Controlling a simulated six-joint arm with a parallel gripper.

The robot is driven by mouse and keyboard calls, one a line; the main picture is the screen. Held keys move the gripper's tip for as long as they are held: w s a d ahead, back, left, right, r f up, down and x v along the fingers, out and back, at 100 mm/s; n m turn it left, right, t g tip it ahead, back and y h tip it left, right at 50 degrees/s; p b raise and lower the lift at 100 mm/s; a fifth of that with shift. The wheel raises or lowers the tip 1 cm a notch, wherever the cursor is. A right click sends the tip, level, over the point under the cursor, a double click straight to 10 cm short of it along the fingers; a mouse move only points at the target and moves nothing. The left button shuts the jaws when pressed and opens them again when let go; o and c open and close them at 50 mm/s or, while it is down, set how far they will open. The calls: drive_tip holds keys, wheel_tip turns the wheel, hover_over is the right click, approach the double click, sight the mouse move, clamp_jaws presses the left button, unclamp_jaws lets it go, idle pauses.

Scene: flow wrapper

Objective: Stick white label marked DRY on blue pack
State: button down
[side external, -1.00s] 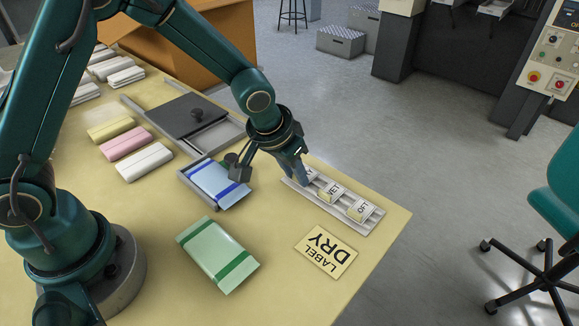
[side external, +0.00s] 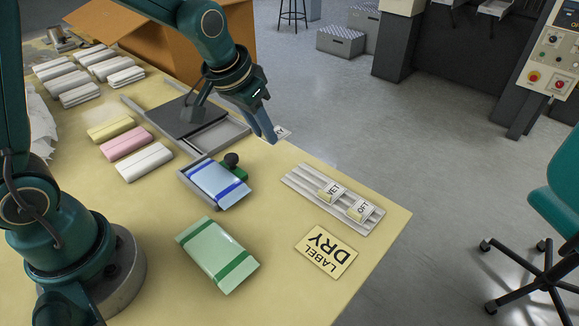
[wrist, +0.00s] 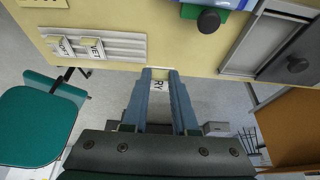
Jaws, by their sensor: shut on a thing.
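My gripper (side external: 268,138) is shut on a small white label (side external: 283,132), held in the air past the table's far edge. In the wrist view, the label (wrist: 157,86) sits between the fingertips (wrist: 160,74), with the letters "RY" showing and the rest hidden. The blue pack (side external: 217,183), pale blue with darker bands, lies in a shallow grey tray, apart from my gripper. The label rack (side external: 300,179) holds two other labels; its slot nearest the gripper side is empty. A yellow card (side external: 326,251) reads "LABEL DRY".
A black-knobbed green tool (side external: 232,161) stands at the blue pack's edge. A green pack (side external: 217,253) lies in front. A grey frame with a dark knobbed plate (side external: 187,117) lies behind. Yellow, pink and white packs (side external: 143,163) are at left, with a cardboard box (side external: 150,40) behind.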

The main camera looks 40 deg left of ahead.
drive_tip(key=s+a+m+g+h, duration=0.1)
drive_tip(key=s+a+m, duration=0.1)
drive_tip(key=m, duration=0.4)
drive_tip(key=s+a+m+g+h, duration=0.2)
drive_tip(key=s+a+m, duration=0.1)
drive_tip(key=m, duration=0.3)
drive_tip(key=s+a+m+g+h, duration=0.1)
drive_tip(key=s+a+m, duration=0.2)
drive_tip(key=m, duration=0.3)
drive_tip(key=shift+g+h, duration=0.3)
drive_tip(key=shift+g, duration=0.1)
drive_tip(key=shift+s+a+f, duration=0.15)
drive_tip(key=shift+a+f, duration=0.15)
drive_tip(key=shift+f, duration=1.9)
drive_tip(key=shift+f, duration=0.25)
drive_tip(key=shift+f, duration=0.35)
